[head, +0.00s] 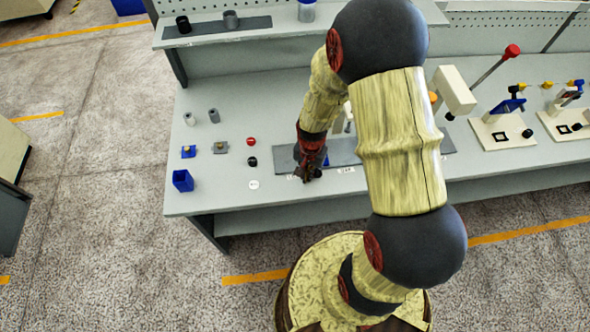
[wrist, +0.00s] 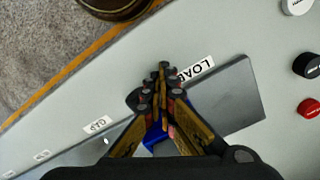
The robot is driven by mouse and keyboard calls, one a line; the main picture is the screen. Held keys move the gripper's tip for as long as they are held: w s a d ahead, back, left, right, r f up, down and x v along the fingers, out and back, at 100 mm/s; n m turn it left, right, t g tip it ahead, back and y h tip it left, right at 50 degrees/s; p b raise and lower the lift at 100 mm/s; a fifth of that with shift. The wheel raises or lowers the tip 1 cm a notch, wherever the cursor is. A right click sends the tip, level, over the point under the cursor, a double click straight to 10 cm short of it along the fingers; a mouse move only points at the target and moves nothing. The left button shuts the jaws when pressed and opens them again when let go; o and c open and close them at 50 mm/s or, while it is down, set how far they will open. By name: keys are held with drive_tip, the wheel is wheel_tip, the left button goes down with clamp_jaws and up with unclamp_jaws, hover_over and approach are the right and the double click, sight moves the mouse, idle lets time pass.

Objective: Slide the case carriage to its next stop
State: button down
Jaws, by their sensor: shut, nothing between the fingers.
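The dark track (head: 284,158) lies along the bench, partly hidden by my arm; it also shows in the wrist view (wrist: 230,95). A blue part, seemingly the case carriage (wrist: 155,138), sits on the track under my gripper, mostly hidden by the fingers. Only a bit of its blue shows in the head view (head: 326,160). My gripper (wrist: 163,78) is shut and empty, pointing down beside the LOAD label (wrist: 196,70). I cannot tell whether the fingers touch the carriage. A second label (wrist: 97,124), apparently CAP, lies farther along the track's edge.
Red (head: 251,141), black (head: 252,161) and white (head: 253,185) round buttons sit left of the track. A blue bin (head: 183,181) stands at the bench's left end. A lever press (head: 455,92) stands behind, right of my arm. The bench's front strip is clear.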

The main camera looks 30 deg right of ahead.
drive_tip(key=shift+s+d, duration=1.45)
drive_tip(key=shift+d, duration=3.05)
drive_tip(key=shift+s+d, duration=1.45)
drive_tip(key=shift+d, duration=3)
drive_tip(key=shift+s+d, duration=1.45)
drive_tip(key=shift+d, duration=3.05)
drive_tip(key=shift+d+r, duration=0.1)
drive_tip(key=shift+d, duration=0.05)
